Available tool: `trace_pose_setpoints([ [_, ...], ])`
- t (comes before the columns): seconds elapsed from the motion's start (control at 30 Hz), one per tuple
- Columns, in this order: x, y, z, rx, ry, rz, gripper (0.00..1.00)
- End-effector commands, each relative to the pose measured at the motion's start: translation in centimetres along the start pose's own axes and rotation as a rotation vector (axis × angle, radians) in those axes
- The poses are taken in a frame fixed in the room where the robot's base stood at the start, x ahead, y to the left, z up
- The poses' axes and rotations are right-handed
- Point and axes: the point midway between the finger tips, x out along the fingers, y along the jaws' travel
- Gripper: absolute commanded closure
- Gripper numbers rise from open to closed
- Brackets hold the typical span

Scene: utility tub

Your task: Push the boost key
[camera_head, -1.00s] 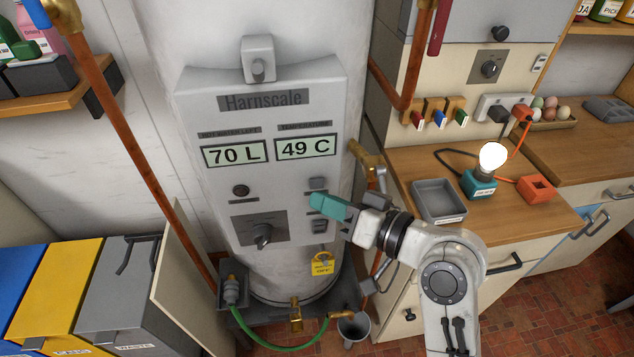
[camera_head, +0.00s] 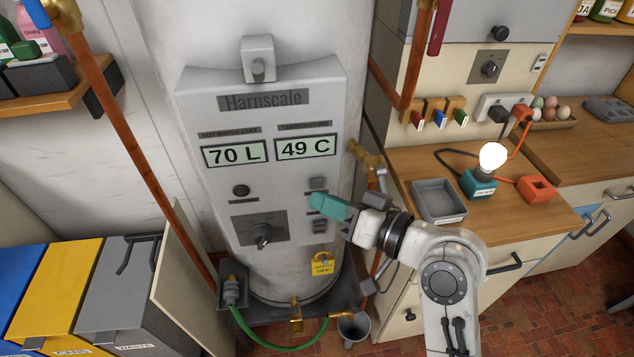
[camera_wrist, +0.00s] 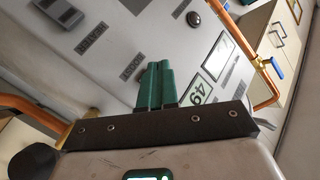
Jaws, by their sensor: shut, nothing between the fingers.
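The boost key (camera_head: 318,183) is a small grey key on the white heater's front panel, under the temperature display. A label that seems to read BOOST (camera_wrist: 131,70) shows in the wrist view beside my fingertips, and the key itself is hidden there behind the fingers. My gripper (camera_head: 314,200) has teal fingers, shut and empty. In the head view its tips lie just below the key, in front of the panel. It also shows in the wrist view (camera_wrist: 158,66). I cannot tell whether the tips touch the panel or key.
A grey switch (camera_head: 320,226) sits below the gripper. A dial (camera_head: 262,235) and a round dark button (camera_head: 241,190) are to the left. The displays (camera_head: 306,147) read 70 L and 49 C. A yellow padlock (camera_head: 322,264) hangs lower down. Brass pipework (camera_head: 366,158) stands to the right.

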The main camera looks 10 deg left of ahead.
Motion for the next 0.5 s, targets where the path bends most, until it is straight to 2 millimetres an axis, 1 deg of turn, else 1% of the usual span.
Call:
trace_pose_setpoints([
  [0.5, 0.58, 0.40, -0.47, 0.000, 0.000, 0.000, 1.00],
])
